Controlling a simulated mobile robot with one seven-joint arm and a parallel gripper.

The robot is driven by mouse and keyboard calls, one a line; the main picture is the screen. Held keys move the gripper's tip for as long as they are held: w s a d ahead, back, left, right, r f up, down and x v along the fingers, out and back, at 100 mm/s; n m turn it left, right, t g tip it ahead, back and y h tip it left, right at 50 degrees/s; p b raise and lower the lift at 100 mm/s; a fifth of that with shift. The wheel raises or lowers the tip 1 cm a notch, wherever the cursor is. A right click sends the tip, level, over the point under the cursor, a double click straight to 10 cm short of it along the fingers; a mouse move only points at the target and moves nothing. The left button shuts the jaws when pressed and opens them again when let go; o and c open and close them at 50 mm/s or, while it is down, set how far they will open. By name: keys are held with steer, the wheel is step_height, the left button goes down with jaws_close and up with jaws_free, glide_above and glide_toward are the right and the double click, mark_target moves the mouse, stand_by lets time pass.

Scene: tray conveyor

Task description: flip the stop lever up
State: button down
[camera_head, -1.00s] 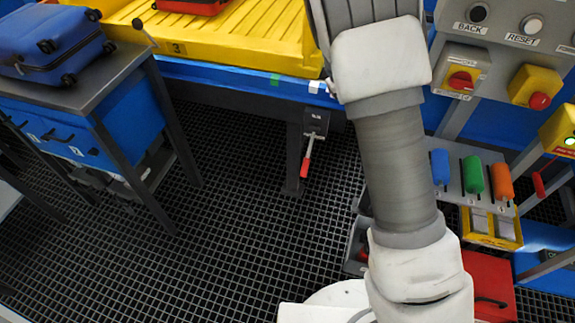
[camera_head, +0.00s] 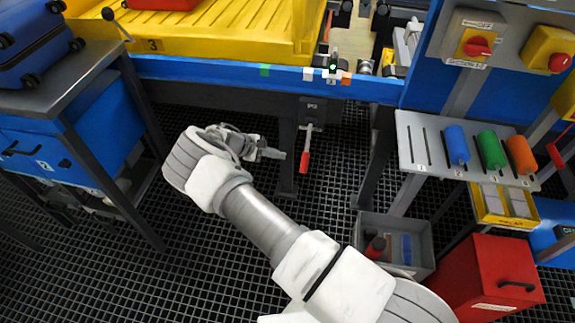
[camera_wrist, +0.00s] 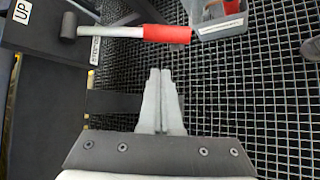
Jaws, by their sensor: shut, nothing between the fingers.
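The stop lever hangs downward from a dark plate (camera_head: 312,110) on the conveyor leg, with a metal rod and a red handle (camera_head: 304,162). In the wrist view its red grip (camera_wrist: 167,34) lies ahead of the fingertips, with the pivot to the left and an "UP" label (camera_wrist: 22,11) near the picture's edge. My gripper (camera_head: 281,154) is shut and empty, just left of the handle in the head view. Its closed fingers (camera_wrist: 160,72) point toward the grip, with a visible gap between them.
A grey bin (camera_head: 400,240) with tools stands on the floor to the right, near a red box (camera_head: 488,275). A shelf with coloured rollers (camera_head: 458,145) is above. A side table (camera_head: 75,70) with a blue suitcase is at left. Grated floor is clear around the lever.

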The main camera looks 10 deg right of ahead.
mark_target(307, 149)
steer(key=shift+w+a+f, duration=0.1)
steer(key=shift+a+f, duration=0.4)
steer(key=shift+f, duration=0.25)
steer(key=b+x, duration=0.3)
steer(key=x, duration=0.7)
steer(key=shift+s+d+r, duration=0.1)
steer(key=shift+s+r, duration=0.45)
steer(key=shift+r, duration=0.3)
steer(key=shift+s+r, duration=0.55)
steer(key=shift+r, duration=0.35)
steer(key=shift+p, duration=0.35)
